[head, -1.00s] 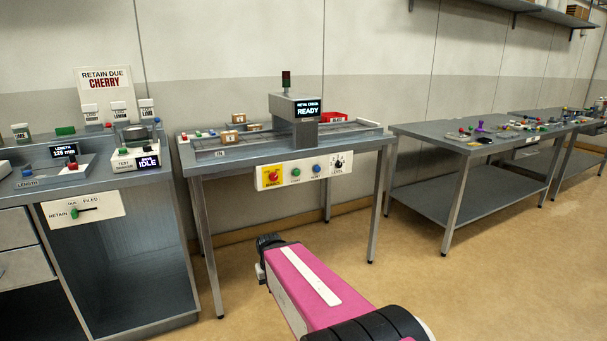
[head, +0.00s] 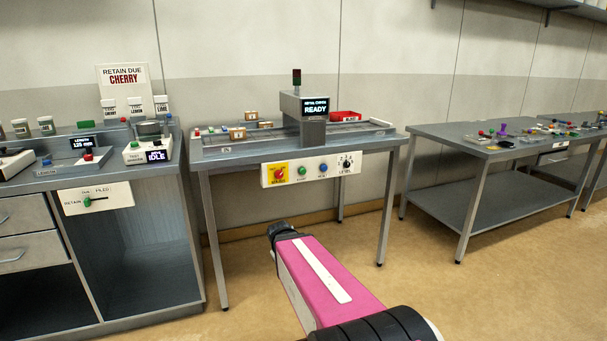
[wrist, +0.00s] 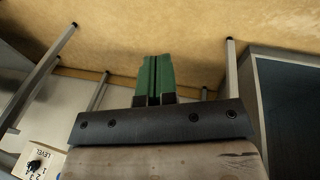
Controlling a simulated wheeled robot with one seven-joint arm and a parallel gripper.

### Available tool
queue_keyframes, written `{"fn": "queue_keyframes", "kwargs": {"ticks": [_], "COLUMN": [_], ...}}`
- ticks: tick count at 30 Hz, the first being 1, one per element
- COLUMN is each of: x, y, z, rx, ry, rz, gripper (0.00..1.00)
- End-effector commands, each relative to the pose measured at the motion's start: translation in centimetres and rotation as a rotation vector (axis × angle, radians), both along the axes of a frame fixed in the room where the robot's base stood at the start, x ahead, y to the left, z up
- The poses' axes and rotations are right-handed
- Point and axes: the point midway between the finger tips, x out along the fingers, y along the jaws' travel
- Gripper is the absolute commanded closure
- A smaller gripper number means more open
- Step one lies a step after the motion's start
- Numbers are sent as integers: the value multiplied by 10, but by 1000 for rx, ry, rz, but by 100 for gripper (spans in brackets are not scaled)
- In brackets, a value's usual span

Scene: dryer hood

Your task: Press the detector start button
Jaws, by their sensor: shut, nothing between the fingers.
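The metal detector (head: 304,108) stands on the middle table and its screen reads READY. A white control panel (head: 262,184) hangs on the table's front edge. It carries a red button on a yellow plate (head: 280,173), a green button (head: 302,171), a blue button (head: 323,169) and a LEVEL dial (head: 346,164). The button labels are too small to read surely. My pink arm reaches toward the table from below, with its end lower than the panel. My gripper's green fingers (wrist: 155,80) are shut and empty in the wrist view, apart from the panel. The dial (wrist: 36,164) shows there at lower left.
Small boxes (head: 237,133) and a red bin (head: 345,116) sit on the detector's conveyor. A bench with test devices (head: 90,165) stands at left, and a table with small parts (head: 480,150) at right. The floor (head: 430,290) in front is clear.

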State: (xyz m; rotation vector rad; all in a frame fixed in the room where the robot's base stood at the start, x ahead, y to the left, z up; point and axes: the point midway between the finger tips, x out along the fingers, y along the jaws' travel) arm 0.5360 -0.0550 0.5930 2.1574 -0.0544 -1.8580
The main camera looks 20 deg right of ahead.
Motion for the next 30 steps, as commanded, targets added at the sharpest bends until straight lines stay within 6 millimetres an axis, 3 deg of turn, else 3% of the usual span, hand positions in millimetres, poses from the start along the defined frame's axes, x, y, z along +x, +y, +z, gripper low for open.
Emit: {"fn": "queue_keyframes", "kwargs": {"ticks": [1, 3, 9, 15, 21, 30], "x": [25, 54, 130, 188, 217, 222], "y": [-19, -46, -113, -159, -178, -181], "z": [9, 27, 92, 162, 204, 213], "rx": [-80, -209, -606, -980, -1205, -1257], "ry": [-39, -90, -169, -151, -97, -79], "rz": [55, 152, 437, 701, 861, 899], "gripper": [100, 100, 100, 100, 100, 100]}}
